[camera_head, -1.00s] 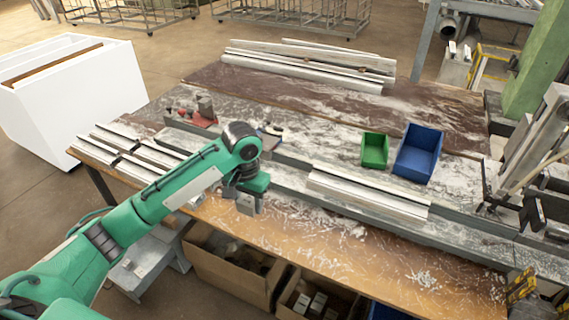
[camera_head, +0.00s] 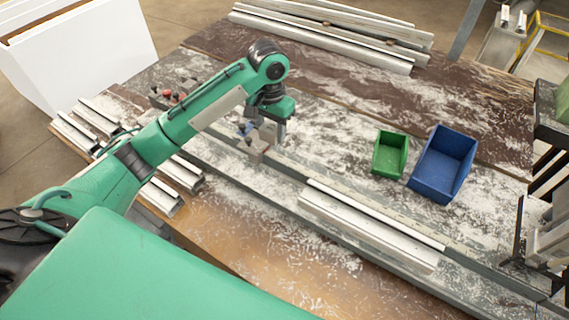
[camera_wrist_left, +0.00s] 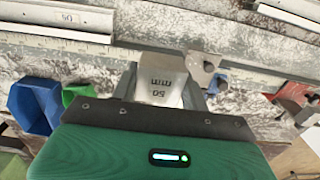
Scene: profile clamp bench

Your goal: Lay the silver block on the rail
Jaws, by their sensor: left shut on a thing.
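In the head view the fingers and the wrist largely hide the block. The long grey rail (camera_head: 287,170) crosses the bench, and it also shows in the left wrist view (camera_wrist_left: 135,55). The gripper is over the rail, close to a grey clamp piece (camera_head: 256,147) with a round knob (camera_wrist_left: 208,66). I cannot tell whether the block touches the rail. My right gripper is not in view.
A pale profile (camera_head: 368,232) lies along the rail to the right. A green bin (camera_head: 390,155) and a blue bin (camera_head: 442,165) stand behind it. Red clamp parts (camera_head: 174,96) are at the left. More profiles lie at the back and the front left.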

